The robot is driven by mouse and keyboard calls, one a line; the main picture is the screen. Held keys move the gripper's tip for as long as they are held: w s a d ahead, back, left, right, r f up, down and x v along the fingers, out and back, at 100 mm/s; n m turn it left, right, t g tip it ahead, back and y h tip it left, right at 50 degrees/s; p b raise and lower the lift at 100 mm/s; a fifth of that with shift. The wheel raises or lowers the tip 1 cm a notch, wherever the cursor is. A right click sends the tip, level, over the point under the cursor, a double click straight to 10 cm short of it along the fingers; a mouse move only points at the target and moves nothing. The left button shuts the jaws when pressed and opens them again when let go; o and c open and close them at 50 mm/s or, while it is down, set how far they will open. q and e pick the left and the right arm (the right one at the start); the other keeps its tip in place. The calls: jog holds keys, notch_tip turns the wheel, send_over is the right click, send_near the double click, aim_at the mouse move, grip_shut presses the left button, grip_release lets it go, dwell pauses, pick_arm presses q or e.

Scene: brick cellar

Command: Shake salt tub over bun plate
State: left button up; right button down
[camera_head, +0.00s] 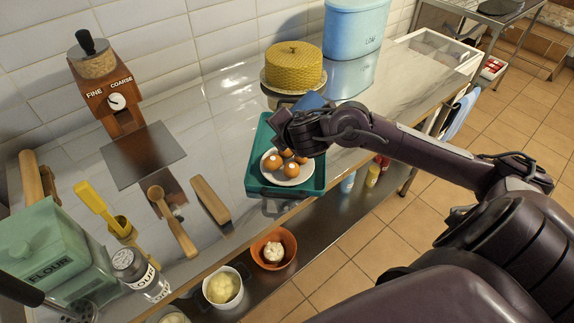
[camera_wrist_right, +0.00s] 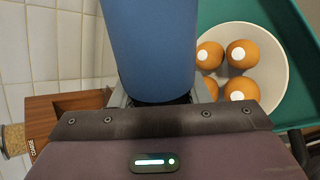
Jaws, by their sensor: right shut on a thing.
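The salt tub is a blue cylinder (camera_head: 314,100); it also fills the top middle of the right wrist view (camera_wrist_right: 150,45). My right gripper (camera_head: 300,122) is shut on it and holds it up over the far part of a green tray (camera_head: 260,140). The bun plate (camera_head: 277,181) is white and lies in that tray, holding several round brown buns with white tops. In the right wrist view the plate (camera_wrist_right: 277,85) is to the right of the tub. The gripper partly hides the buns in the head view. My left gripper is not in view.
A yellow woven cake-like thing (camera_head: 294,66) on a stand and a pale blue bin (camera_head: 355,35) stand behind. A grinder (camera_head: 112,95), a wooden mallet (camera_head: 172,222), a wooden block (camera_head: 210,200) and a green flour box (camera_head: 45,250) are to the left. Bowls sit on the lower shelf.

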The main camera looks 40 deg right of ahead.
jog(key=shift+r, duration=0.1)
notch_tip(320, 180, up, 3)
jog(key=p, duration=0.3)
jog(key=shift+r, duration=0.1)
notch_tip(320, 180, down, 4)
jog(key=b, duration=0.3)
jog(key=shift+r, duration=0.3)
jog(key=shift+r, duration=0.1)
notch_tip(320, 180, up, 3)
jog(key=p, duration=0.3)
jog(key=shift+r, duration=0.1)
notch_tip(320, 180, down, 4)
jog(key=b, duration=0.2)
jog(key=shift+r+b, duration=0.25)
jog(key=shift+b, duration=0.15)
jog(key=shift+r, duration=0.1)
jog(key=shift+r, duration=0.1)
